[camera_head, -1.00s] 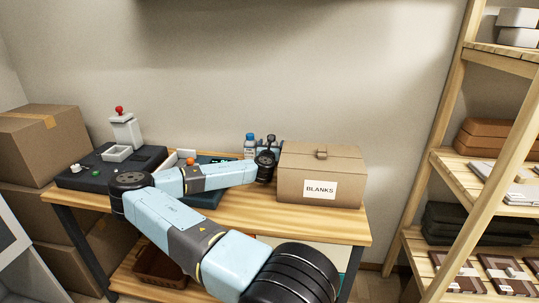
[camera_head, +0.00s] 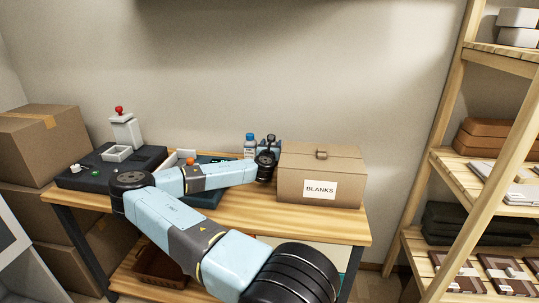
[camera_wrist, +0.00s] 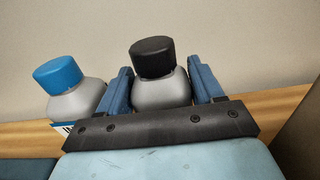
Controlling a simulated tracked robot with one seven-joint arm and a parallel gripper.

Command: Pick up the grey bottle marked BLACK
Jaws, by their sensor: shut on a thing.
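The grey bottle with a black cap (camera_wrist: 162,88) is between the two fingers of my gripper (camera_wrist: 162,85) in the wrist view. The gripper is shut on it, with the fingers on either side of its body just below the shoulder. Its marking is hidden. In the head view my gripper (camera_head: 267,147) is at the back of the table, just left of the BLANKS box, and the arm mostly hides the held bottle. A second grey bottle with a blue cap (camera_wrist: 69,88) stands just left of the gripper. It also shows in the head view (camera_head: 250,147).
The cardboard box marked BLANKS (camera_head: 321,174) stands close to the right of the gripper. A dark press with a red knob (camera_head: 119,110) is at the table's left end. The wooden table (camera_head: 290,217) has bare room along its front. The wall is close behind.

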